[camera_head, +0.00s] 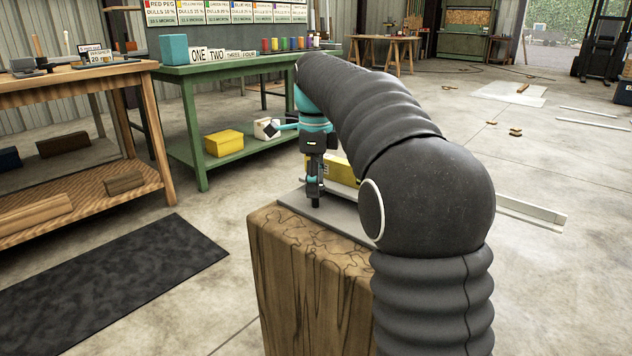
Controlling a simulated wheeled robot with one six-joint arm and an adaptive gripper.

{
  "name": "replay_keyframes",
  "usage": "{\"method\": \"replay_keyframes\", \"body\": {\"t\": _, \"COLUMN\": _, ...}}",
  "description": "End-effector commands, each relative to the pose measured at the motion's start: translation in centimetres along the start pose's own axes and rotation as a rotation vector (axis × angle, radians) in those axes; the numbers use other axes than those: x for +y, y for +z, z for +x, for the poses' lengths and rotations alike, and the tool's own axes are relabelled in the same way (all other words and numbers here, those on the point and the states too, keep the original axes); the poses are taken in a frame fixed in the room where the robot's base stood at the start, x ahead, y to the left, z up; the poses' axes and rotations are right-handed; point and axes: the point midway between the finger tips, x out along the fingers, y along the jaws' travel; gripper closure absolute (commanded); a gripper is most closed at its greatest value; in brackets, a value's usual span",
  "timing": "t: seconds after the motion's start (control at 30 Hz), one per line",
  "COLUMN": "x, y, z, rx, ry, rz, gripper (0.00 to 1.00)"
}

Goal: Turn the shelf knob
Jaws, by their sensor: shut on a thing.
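A white box (261,126) stands on the lower shelf of the green bench. A black diamond-shaped piece and a teal bar show at its right side and look like the shelf knob (286,127). The bar's right end meets my teal wrist in the picture, and I cannot tell whether they touch. My gripper (315,197) points straight down over the wooden block, in front of the bench. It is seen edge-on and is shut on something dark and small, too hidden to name. Its tip is at or just above the grey plate (343,211).
The wooden block (315,290) stands in front of me, with a yellow labelled piece (346,171) behind my gripper. The green bench (190,120) holds a yellow box (223,143). A wooden workbench (90,80) stands left, near a black mat (120,285). The floor between is clear.

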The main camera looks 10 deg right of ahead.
Motion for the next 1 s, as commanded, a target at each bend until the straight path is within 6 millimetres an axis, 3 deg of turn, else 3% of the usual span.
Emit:
{"method": "replay_keyframes", "body": {"t": 0.47, "x": 0.04, "y": -0.01, "z": -0.33, "rx": 0.001, "ry": 0.005, "rz": -0.152, "gripper": 0.93}}
{"method": "replay_keyframes", "body": {"t": 1.0, "x": -0.01, "y": 0.02, "z": -0.37, "rx": 0.000, "ry": 0.002, "rz": -0.649, "gripper": 0.93}}
